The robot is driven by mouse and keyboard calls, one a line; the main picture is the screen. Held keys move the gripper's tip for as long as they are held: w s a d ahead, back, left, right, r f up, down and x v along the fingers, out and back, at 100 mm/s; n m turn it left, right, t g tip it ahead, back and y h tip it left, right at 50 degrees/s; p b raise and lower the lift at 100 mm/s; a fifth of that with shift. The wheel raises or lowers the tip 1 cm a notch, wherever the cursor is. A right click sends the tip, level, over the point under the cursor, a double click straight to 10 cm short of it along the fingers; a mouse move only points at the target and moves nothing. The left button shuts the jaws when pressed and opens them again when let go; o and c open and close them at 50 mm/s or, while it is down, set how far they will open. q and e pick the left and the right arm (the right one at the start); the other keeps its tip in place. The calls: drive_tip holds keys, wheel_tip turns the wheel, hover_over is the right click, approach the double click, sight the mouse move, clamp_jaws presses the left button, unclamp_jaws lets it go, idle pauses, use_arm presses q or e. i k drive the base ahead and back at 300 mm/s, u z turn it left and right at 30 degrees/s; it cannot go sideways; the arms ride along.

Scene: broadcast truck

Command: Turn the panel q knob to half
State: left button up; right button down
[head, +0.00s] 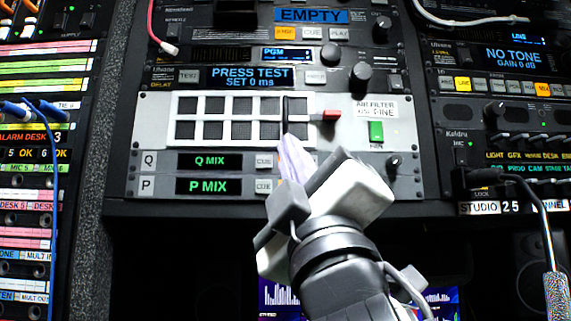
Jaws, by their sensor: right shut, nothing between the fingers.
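The Q row of the panel carries a Q label (149,160), a green-lit Q MIX display (210,161) and a CUE button (265,161). A small dark knob (394,165) is at the right end of this row, with a light mark on it; its exact setting is too small to read. My right gripper (287,142) is shut and empty. It reaches up from below in front of the panel, left of the knob and apart from it in the picture. It hides the middle of the Q and P rows. My left gripper is not in view.
The P row (210,186) is just below. Above is a white grille panel (155,120) with a red tab (325,115) and a green switch (376,131). Larger knobs (358,77) sit higher up. A gooseneck cable (545,220) stands at the right, a blue cable (50,180) at the left.

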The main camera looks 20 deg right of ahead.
sight(394, 161)
drive_tip(key=k, duration=1.5)
